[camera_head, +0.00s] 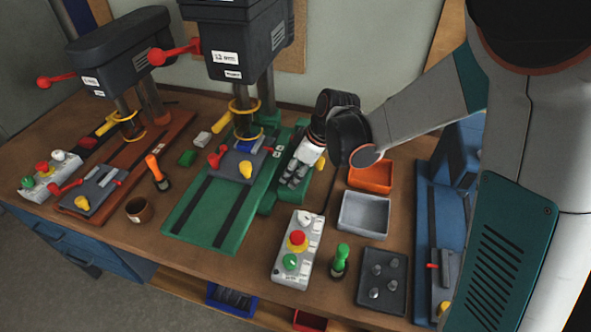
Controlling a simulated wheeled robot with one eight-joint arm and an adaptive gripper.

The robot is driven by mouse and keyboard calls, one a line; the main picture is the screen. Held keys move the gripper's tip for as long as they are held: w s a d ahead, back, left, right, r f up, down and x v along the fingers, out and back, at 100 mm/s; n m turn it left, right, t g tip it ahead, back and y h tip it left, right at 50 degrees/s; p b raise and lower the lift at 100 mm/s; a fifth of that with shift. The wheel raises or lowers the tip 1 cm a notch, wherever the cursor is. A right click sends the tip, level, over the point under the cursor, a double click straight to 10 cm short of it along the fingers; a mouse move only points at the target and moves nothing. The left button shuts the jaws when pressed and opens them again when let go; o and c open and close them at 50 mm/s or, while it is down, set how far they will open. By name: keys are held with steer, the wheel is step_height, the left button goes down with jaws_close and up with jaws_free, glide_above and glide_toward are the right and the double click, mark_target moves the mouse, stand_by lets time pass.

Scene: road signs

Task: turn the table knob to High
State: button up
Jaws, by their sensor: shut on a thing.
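My gripper (294,178) points down at the right side of the green drill press (213,208), beside its column foot. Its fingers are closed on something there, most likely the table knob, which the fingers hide. I cannot read the knob's setting or see a High mark. A small yellow part (320,162) shows just right of my gripper. The green press has a grey vise (232,165) with a yellow knob (245,170) on its table.
In front stands a control box (290,262) with a white knob, red button and green button. Right of it are a green-handled tool (340,260), a dark tray (383,284), a grey bin (363,216) and an orange bin (370,178). Another press (125,165) stands left.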

steer(key=shift+s+a+m+t+h+b, duration=0.1)
steer(key=shift+m+t+h+b, duration=0.25)
steer(key=shift+m, duration=1.1)
steer(key=shift+s+m+t+h+b, duration=0.1)
steer(key=shift+m+t+h, duration=0.35)
steer(key=shift+m, duration=1)
steer(key=o, duration=1)
steer(key=shift+w, duration=0.1)
steer(key=shift+o, duration=0.2)
